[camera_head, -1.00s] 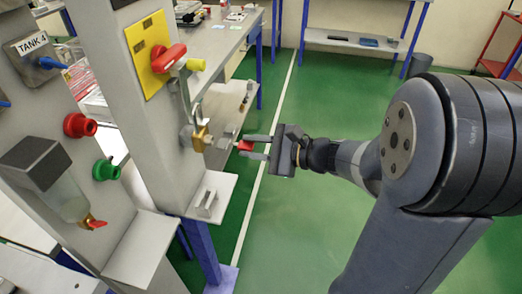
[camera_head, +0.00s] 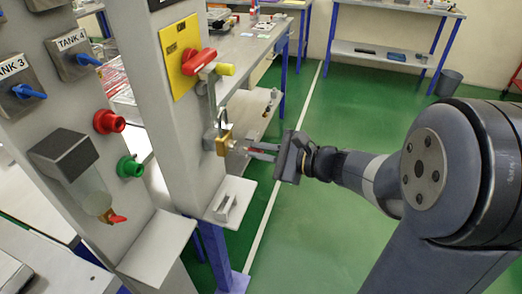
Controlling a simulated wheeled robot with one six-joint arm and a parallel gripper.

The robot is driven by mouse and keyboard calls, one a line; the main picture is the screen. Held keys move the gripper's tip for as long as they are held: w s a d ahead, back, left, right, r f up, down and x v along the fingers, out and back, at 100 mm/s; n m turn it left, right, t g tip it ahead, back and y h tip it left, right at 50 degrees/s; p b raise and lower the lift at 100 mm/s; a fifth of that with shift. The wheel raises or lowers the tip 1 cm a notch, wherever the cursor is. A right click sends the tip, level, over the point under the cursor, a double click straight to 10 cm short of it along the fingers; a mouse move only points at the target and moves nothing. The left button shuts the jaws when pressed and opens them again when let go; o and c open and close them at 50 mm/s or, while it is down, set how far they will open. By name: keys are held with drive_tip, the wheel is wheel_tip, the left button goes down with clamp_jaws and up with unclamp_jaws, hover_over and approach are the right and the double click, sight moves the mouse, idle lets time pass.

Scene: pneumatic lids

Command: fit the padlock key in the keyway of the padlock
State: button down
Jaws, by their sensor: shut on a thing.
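The brass padlock (camera_head: 223,142) hangs by its shackle below the red and yellow valve handle on the grey post. My gripper (camera_head: 252,150) is just right of the padlock, pointing left at it. The key's front end is close to the padlock's right side. I cannot tell whether the tip touches the padlock or is in the keyway, which is too small to make out.
The red handle (camera_head: 198,60) sits on a yellow plate (camera_head: 178,62) above the padlock. A small grey shelf (camera_head: 232,198) juts out below it. Red (camera_head: 108,121) and green (camera_head: 129,167) fittings are at the left. The green floor (camera_head: 310,215) to the right is open.

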drive_tip(key=shift+s+r, duration=0.1)
drive_tip(key=shift+s+a+r+g+y, duration=0.15)
drive_tip(key=shift+s+r+g+y, duration=0.15)
drive_tip(key=shift+s+r+y, duration=0.15)
drive_tip(key=shift+b+x, duration=0.5)
drive_tip(key=shift+x, duration=0.85)
idle(1.5)
drive_tip(key=c, duration=1.4)
unclamp_jaws()
drive_tip(key=shift+s+a+r, duration=0.1)
drive_tip(key=shift+r, duration=0.15)
drive_tip(key=shift+c, duration=0.2)
drive_tip(key=v, duration=0.7)
drive_tip(key=shift+p, duration=0.45)
